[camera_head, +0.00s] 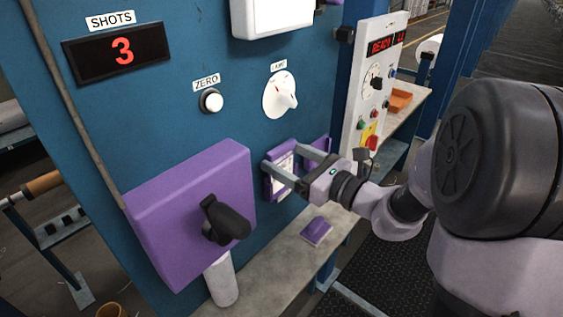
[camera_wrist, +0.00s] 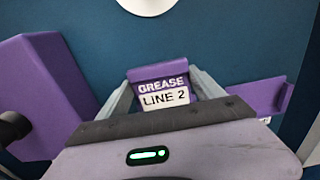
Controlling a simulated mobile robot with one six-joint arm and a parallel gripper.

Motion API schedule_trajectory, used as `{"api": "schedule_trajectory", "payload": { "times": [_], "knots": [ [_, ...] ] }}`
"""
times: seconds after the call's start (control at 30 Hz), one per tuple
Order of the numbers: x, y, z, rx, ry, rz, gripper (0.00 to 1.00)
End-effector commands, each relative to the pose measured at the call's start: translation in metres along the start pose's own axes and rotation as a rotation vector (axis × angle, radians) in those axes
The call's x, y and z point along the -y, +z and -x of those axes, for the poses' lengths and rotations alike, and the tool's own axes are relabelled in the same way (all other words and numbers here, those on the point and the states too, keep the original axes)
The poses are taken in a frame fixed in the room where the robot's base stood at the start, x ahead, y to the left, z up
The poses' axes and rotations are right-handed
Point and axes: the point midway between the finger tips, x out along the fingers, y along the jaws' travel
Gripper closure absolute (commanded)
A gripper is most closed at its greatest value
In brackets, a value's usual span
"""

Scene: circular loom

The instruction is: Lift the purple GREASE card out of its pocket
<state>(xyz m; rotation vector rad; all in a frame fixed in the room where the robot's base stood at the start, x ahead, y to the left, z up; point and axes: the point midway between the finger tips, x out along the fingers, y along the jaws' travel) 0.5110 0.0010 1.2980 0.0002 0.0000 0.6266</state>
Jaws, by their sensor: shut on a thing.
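The purple GREASE card (camera_wrist: 160,85) faces me in the wrist view, with "GREASE" in white on purple above a white "LINE 2" label. My gripper (camera_wrist: 163,79) has one finger at each side edge of the card and is shut on it. In the head view the card (camera_head: 283,172) is upright at the blue panel, between the fingers of my gripper (camera_head: 284,158). The card's lower end is hidden behind my gripper in the wrist view, so I cannot tell how deep it sits in its pocket.
A large purple box with a black knob (camera_head: 180,215) stands out left of the card. Another purple holder (camera_head: 318,150) is on the panel to the right. A small purple piece (camera_head: 316,231) lies on the ledge (camera_head: 270,268) below. A white dial (camera_head: 279,97) is above.

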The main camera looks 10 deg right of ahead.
Motion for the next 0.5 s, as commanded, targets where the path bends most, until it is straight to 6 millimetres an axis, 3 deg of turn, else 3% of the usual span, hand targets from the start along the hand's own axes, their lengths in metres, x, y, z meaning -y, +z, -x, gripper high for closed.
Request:
{"api": "schedule_trajectory", "payload": {
  "times": [0.5],
  "knots": [
    [0.0,0.015,0.0,0.0,0.0,0.0,0.72]
  ]
}}
